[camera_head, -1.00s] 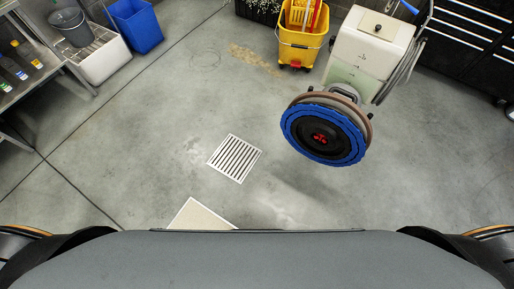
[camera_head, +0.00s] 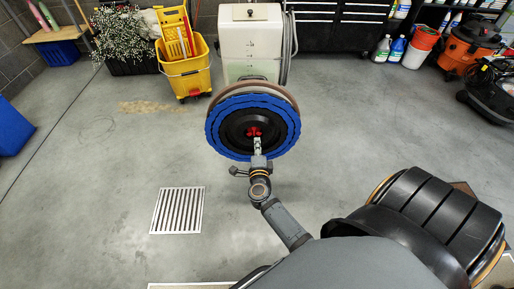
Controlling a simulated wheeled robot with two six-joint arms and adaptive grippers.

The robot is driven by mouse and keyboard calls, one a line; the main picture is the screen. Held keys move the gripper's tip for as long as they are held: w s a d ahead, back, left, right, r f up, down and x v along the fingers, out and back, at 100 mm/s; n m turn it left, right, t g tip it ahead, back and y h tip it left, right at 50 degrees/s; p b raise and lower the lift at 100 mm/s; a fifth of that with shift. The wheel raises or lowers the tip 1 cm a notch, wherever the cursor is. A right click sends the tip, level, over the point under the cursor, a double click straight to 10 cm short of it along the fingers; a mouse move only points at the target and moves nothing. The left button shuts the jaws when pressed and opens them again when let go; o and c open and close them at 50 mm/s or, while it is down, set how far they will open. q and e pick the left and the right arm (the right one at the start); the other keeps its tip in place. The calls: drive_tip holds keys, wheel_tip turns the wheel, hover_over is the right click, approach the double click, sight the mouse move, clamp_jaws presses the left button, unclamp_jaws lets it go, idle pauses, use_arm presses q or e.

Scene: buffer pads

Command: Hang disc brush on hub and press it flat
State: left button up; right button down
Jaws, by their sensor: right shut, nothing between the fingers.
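The disc brush (camera_head: 222,145) is a blue ring with a black middle, and it faces me at the centre of the view. It sits in front of the brown round head (camera_head: 287,97) of the white floor machine (camera_head: 251,42). A small red hub part (camera_head: 253,131) shows at its middle. My right gripper (camera_head: 257,141) is shut and empty, with its tips in front of the disc just below the red part. I cannot tell whether the tips touch it. My left gripper is not in view.
A yellow mop bucket (camera_head: 188,77) stands left of the machine, with a dark planter at the back left. A blue bin (camera_head: 13,128) is at the left edge. A floor drain (camera_head: 177,210) lies at lower left. An orange vacuum (camera_head: 467,50) stands at the right. The floor between is clear.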

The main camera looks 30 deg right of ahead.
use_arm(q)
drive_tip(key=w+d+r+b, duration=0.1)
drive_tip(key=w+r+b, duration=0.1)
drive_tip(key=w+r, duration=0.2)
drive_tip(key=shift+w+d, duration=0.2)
use_arm(e)
drive_tip(key=shift+x, duration=4.5)
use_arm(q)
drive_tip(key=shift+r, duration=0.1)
use_arm(e)
drive_tip(key=shift+a, duration=0.1)
use_arm(q)
drive_tip(key=shift+b, duration=0.3)
use_arm(e)
drive_tip(key=shift+w, duration=0.3)
drive_tip(key=shift+b+x, duration=0.3)
drive_tip(key=shift+x, duration=1.45)
use_arm(q)
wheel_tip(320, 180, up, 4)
drive_tip(key=p, duration=0.4)
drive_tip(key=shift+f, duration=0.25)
use_arm(e)
approach(255, 120)
drive_tip(key=shift+s+a, duration=0.2)
drive_tip(key=shift+s, duration=0.45)
